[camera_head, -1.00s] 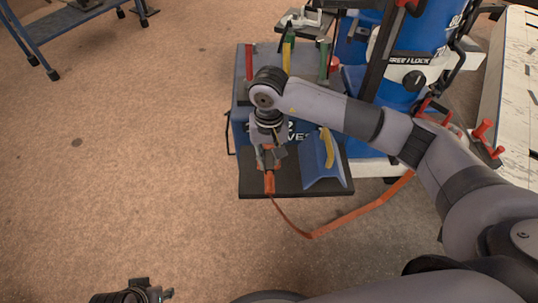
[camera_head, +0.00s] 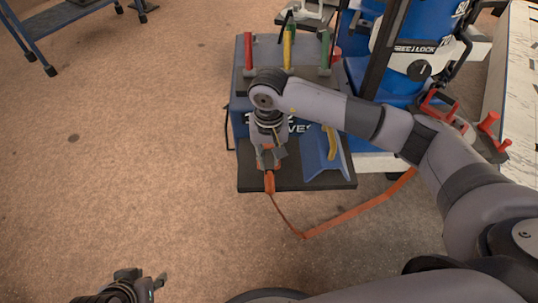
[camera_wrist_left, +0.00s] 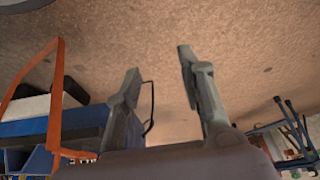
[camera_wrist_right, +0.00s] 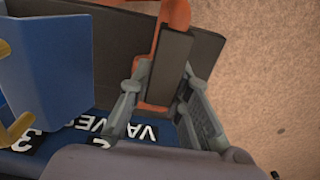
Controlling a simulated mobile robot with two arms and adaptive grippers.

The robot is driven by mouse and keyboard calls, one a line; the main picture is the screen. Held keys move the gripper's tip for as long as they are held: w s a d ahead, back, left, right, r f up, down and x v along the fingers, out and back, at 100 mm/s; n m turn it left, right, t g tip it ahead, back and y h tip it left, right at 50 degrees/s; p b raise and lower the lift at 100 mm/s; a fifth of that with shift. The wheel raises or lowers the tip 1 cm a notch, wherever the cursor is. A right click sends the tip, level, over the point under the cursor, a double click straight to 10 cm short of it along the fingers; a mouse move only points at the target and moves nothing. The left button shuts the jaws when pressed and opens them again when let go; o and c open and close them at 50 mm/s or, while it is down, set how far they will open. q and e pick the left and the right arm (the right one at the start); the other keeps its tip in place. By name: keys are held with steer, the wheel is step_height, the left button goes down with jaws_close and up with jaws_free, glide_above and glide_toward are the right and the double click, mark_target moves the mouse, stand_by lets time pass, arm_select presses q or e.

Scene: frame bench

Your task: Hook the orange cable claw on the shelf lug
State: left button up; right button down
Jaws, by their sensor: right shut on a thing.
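The orange cable claw (camera_head: 269,183) is in my right gripper (camera_head: 268,160), near the front left edge of the dark shelf (camera_head: 310,181). In the right wrist view the claw (camera_wrist_right: 174,14) shows above and below a dark block (camera_wrist_right: 165,65) between the fingers. I cannot tell if that block is the shelf lug or part of the gripper, nor whether the claw touches a lug. The orange cable (camera_head: 345,217) hangs from the claw and bends up to the right. My left gripper (camera_head: 150,284) is open and empty, low at the left, away from the shelf.
A blue block (camera_head: 319,155) with a yellow piece (camera_head: 331,142) stands on the shelf, right of the claw. Behind are a blue box with red, yellow and green upright parts, and a blue machine (camera_head: 432,25). Red pegs (camera_head: 487,122) stand at right.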

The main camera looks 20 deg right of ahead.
steer(key=shift+f+b, duration=0.45)
arm_select(q)
steer(key=w+d+r+t+h, duration=0.1)
steer(key=w+d+r+t, duration=0.1)
steer(key=w, duration=0.4)
steer(key=shift+w+r+t+b, duration=0.3)
steer(key=shift+r+t, duration=0.05)
steer(key=shift+t, duration=0.55)
arm_select(e)
steer(key=shift+f, duration=0.4)
arm_select(q)
steer(key=shift+d, duration=0.1)
arm_select(e)
steer(key=c, duration=1.4)
jaws_free()
step_height(320, 180, up, 12)
